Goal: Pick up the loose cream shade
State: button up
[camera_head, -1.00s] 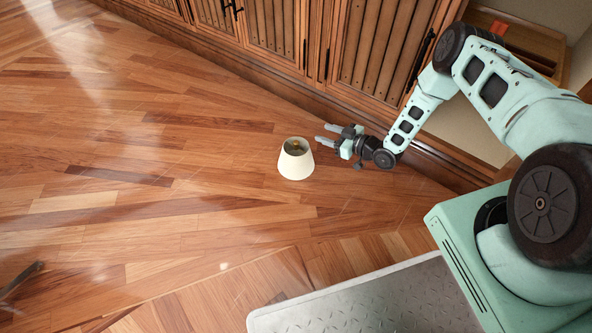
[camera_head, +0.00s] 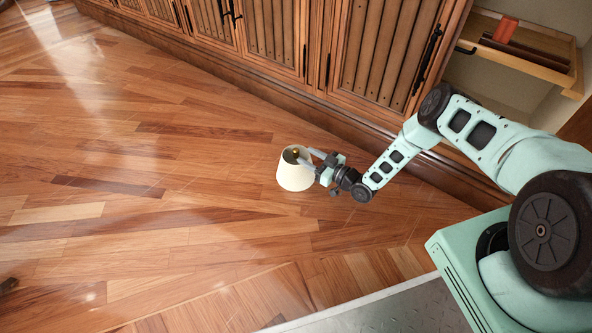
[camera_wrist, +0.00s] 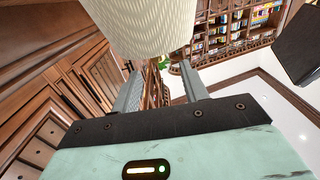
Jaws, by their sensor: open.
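The loose cream shade (camera_head: 294,172) is a tapered cone with an open, narrower top and a small brass-coloured fitting inside. It appears to stand on the wooden floor. My gripper (camera_head: 304,156) is open at the right side of its upper rim, and the fingertips overlap the rim in the head view. In the wrist view, the ribbed shade (camera_wrist: 145,25) fills the top middle, just beyond my two spread fingers (camera_wrist: 161,78). I cannot tell whether a finger touches it or reaches inside.
Slatted wooden cabinets (camera_head: 275,35) with dark handles line the back. An open drawer (camera_head: 520,50) holding a red item is at upper right. Free floor (camera_head: 150,220) stretches left of the shade. Bookshelves (camera_wrist: 230,35) show far off in the wrist view.

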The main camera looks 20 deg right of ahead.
aim_at(299, 153)
jog(key=b+x, duration=0.1)
jog(key=x, duration=0.1)
jog(key=b+x, duration=0.1)
jog(key=f+b+x, duration=0.1)
jog(key=x, duration=0.1)
jog(key=shift+w+a, duration=0.15)
jog(key=shift+w, duration=0.1)
jog(key=shift+w+a+r, duration=0.1)
jog(key=shift+w+a, duration=0.05)
jog(key=shift+w, duration=0.15)
jog(key=shift+c, duration=0.3)
grip_shut()
